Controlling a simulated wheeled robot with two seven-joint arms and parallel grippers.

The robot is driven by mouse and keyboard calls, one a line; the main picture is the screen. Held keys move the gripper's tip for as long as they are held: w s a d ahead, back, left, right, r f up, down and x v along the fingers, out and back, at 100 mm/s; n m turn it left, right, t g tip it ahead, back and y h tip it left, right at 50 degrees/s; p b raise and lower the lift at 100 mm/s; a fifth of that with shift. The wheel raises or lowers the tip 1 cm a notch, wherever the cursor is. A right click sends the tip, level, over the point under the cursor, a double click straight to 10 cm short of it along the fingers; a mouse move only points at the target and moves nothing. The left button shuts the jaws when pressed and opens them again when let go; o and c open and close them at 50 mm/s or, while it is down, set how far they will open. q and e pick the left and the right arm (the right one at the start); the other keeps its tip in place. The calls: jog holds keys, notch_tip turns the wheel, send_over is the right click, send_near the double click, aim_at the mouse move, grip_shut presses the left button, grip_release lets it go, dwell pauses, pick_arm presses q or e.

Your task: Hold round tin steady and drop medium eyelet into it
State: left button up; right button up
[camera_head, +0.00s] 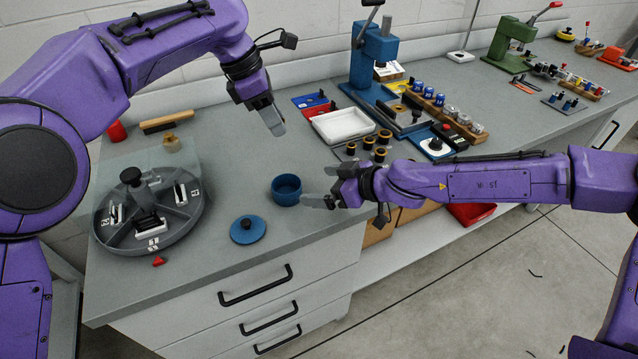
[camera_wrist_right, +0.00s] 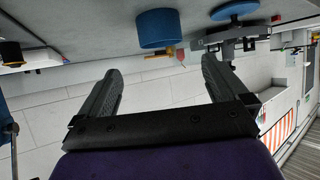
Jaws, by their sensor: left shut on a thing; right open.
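The round tin (camera_head: 287,190) is blue, open-topped and upright on the grey bench near its front edge. Its blue lid (camera_head: 247,230) lies flat in front and to the left. My right gripper (camera_head: 318,186) is open and empty just right of the tin. In the right wrist view the tin (camera_wrist_right: 158,28) sits beyond and between the fingertips (camera_wrist_right: 160,65), apart from them. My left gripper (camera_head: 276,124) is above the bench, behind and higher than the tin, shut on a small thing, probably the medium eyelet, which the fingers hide.
A round grey compartment tray (camera_head: 186,222) with a central knob stands at the left. A small red piece (camera_head: 159,261) lies in front of it. A white tray (camera_head: 343,126), a blue press (camera_head: 374,62) and several dark ring-shaped pieces (camera_head: 367,143) stand behind and right of the tin.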

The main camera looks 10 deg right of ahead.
aim_at(277, 186)
jog(key=x, duration=1.2)
jog(key=shift+f, duration=0.1)
jog(key=c, duration=1.1)
pick_arm(q)
notch_tip(277, 186, down, 11)
